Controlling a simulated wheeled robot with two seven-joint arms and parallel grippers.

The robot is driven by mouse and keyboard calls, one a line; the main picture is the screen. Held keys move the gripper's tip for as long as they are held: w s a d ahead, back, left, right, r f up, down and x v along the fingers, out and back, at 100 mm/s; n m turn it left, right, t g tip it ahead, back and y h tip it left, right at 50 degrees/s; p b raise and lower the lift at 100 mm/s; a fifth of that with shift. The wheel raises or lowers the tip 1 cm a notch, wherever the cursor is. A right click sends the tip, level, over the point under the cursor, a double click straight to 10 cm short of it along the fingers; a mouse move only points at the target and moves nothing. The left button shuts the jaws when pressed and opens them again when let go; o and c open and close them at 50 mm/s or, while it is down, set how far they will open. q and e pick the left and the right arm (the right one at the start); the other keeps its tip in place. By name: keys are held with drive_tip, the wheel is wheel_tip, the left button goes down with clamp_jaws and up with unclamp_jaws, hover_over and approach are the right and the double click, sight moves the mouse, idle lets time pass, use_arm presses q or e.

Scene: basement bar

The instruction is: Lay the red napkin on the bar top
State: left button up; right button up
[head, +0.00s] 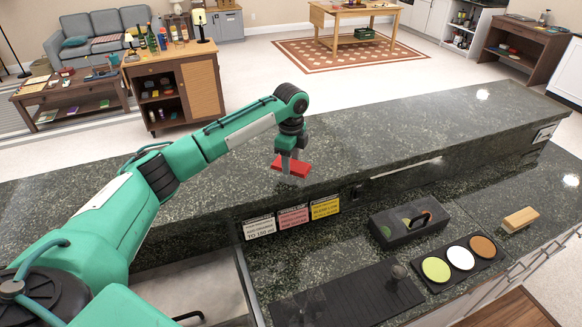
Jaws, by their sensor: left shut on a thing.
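The red napkin (293,167) shows as a small flat red piece at my left gripper's fingertips. My left gripper (287,163) points down and is shut on the napkin. It is over the raised dark green speckled bar top (400,125), near its front edge. I cannot tell whether the napkin touches the bar top or is held just above it. The fingers hide part of the napkin. My right gripper is not in view.
The bar top around the napkin is clear. On the lower counter are a dark caddy (408,222), a tray with three coloured discs (461,258), a wooden-backed brush (520,218) and a black mat (350,297). Three signs (292,217) hang below the ledge.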

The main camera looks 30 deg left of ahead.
sight(291, 180)
use_arm(q)
wheel_tip(291, 180, down, 4)
drive_tip(key=shift+f+p, duration=0.1)
drive_tip(key=shift+p, duration=0.7)
drive_tip(key=shift+f, duration=0.25)
drive_tip(key=shift+f, duration=0.15)
drive_tip(key=o, duration=0.9)
drive_tip(key=shift+r+b, duration=0.35)
drive_tip(key=shift+r, duration=0.2)
wheel_tip(291, 180, up, 10)
drive_tip(key=b, duration=0.3)
drive_tip(key=shift+f, duration=0.15)
drive_tip(key=shift+r, duration=0.8)
